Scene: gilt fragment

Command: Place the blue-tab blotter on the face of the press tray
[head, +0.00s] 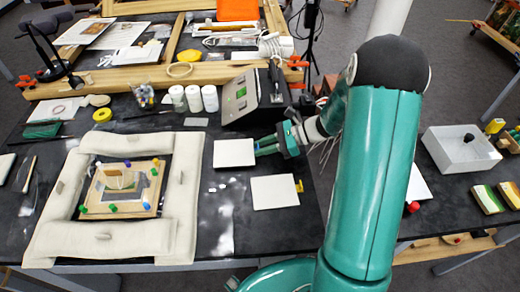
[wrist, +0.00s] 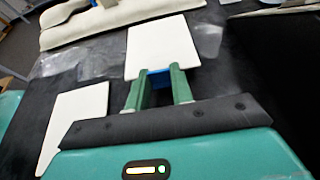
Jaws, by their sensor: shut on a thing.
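My gripper (head: 258,147) is shut on the blue tab (wrist: 159,78) of a white square blotter (head: 234,153). The blotter sticks out flat ahead of the fingers in the wrist view (wrist: 157,45). It is over or on the dark table; I cannot tell if it touches. A wooden board (head: 151,207) with coloured pegs and a pale fragment lies at the left, inside a cream padded border (head: 185,200). It may be the press tray, but I cannot tell for sure. The blotter is to the right of that border, apart from it.
A second white blotter (head: 275,191) with a yellow tab lies nearer me; it also shows in the wrist view (wrist: 75,125). A dark slanted box (head: 240,99) and white jars (head: 193,97) stand behind. A white box (head: 459,152) stands on the right table.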

